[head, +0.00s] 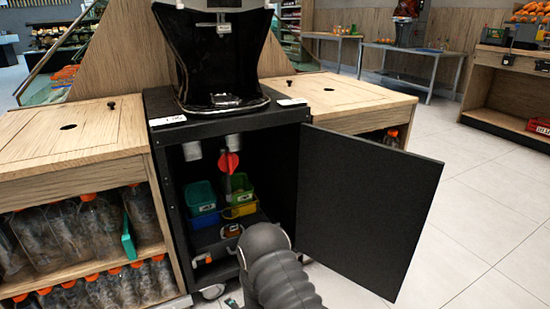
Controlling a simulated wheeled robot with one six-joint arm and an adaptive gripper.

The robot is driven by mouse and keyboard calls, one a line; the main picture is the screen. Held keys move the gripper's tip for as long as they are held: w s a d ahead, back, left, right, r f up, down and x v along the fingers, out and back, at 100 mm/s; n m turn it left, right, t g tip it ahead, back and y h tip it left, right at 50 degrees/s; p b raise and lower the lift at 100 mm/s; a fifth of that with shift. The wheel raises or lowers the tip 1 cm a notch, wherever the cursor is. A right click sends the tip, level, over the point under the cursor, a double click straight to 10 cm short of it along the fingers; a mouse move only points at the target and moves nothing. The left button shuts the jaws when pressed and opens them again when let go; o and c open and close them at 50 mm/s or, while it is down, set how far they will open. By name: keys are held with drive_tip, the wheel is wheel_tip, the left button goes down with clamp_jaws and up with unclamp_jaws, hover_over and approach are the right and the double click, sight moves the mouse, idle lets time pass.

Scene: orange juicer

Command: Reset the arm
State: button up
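My arm (270,262) rises from the bottom middle of the head view, in front of the open cabinet. Its dark grey rounded joint and ribbed link show, but I see no gripper fingers, so I cannot tell what my gripper holds. The black juicer (222,55) stands on top of the black cabinet (166,160). My arm covers part of the cabinet's lower front edge.
The cabinet door (365,210) stands wide open to the right, close to my arm. Inside are a green bin (201,194), blue and yellow bins and a red round thing (229,162). Wooden counters with bottles (100,225) flank it. Tiled floor is clear at right.

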drive_tip(key=shift+s+d+f+n+g+h, duration=0.7)
drive_tip(key=shift+s+d+f+n+g, duration=0.1)
drive_tip(key=shift+s+f+n, duration=0.2)
drive_tip(key=s+d+n+g+h, duration=0.1)
drive_tip(key=s+d+r+n+g, duration=0.1)
drive_tip(key=d, duration=0.1)
drive_tip(key=shift+s+d+r+n+h, duration=0.1)
drive_tip(key=shift+r+n+h, duration=0.1)
drive_tip(key=shift+n+h, duration=0.2)
drive_tip(key=s+d+r+n+h+p, duration=0.1)
drive_tip(key=s+d+r, duration=0.7)
drive_tip(key=r, duration=1.2)
drive_tip(key=s+d+r+n+h+p, duration=0.1)
drive_tip(key=s+d+r+n+p, duration=0.2)
drive_tip(key=s+d+r, duration=0.6)
drive_tip(key=s+d+r+n+h+p, duration=0.1)
drive_tip(key=s+d+r+p, duration=0.4)
drive_tip(key=r, duration=2.5)
drive_tip(key=s+d+h, duration=0.1)
drive_tip(key=s+d, duration=0.3)
drive_tip(key=shift+d+r+n, duration=0.15)
drive_tip(key=shift+r+n, duration=0.15)
drive_tip(key=shift+n, duration=0.1)
